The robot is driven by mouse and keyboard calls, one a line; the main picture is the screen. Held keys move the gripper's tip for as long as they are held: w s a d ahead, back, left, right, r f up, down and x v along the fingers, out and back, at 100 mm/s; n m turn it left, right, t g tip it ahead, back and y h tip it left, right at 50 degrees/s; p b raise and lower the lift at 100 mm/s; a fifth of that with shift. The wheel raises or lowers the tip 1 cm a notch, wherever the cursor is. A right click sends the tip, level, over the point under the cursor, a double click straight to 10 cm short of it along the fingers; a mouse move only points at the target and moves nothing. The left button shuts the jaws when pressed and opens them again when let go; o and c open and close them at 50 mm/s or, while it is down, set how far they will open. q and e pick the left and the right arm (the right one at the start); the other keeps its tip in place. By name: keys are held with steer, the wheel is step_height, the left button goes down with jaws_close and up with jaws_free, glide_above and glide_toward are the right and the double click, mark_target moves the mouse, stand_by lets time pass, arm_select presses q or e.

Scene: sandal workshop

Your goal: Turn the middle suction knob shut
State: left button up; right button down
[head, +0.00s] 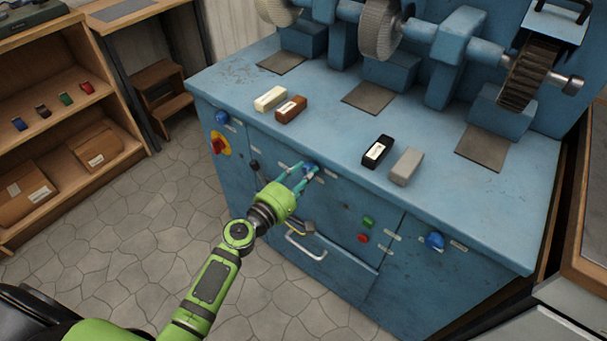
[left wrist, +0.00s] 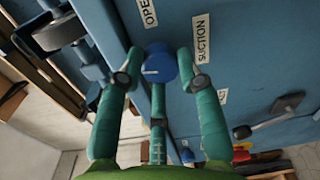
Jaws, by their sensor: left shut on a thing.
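The middle suction knob (head: 310,168) is a blue round knob on the front panel of the blue machine, just under the worktop edge. In the left wrist view the knob (left wrist: 161,62) shows a short white mark, between an "OPEN" label (left wrist: 148,12) and a "SUCTION" label (left wrist: 202,38). My left gripper (head: 304,175) has teal fingers and is shut on this knob; in the wrist view its fingers (left wrist: 160,75) stand around it. The fingers partly hide the knob in the head view. My right gripper is not in view.
Other blue knobs sit at the panel's left (head: 222,117) and right (head: 435,240). A red-and-yellow switch (head: 219,145), green button (head: 368,222), red button (head: 363,238) and drawer handle (head: 305,246) are nearby. Bars (head: 290,109) and grinding wheels (head: 380,30) are on the worktop.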

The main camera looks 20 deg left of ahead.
arm_select(q)
steer(key=shift+r+n, duration=0.1)
steer(key=shift+n, duration=1.1)
steer(key=o, duration=1.2)
steer(key=shift+w, duration=0.1)
steer(key=shift+c, duration=0.2)
steer(key=v, duration=1.2)
steer(key=shift+a, duration=0.1)
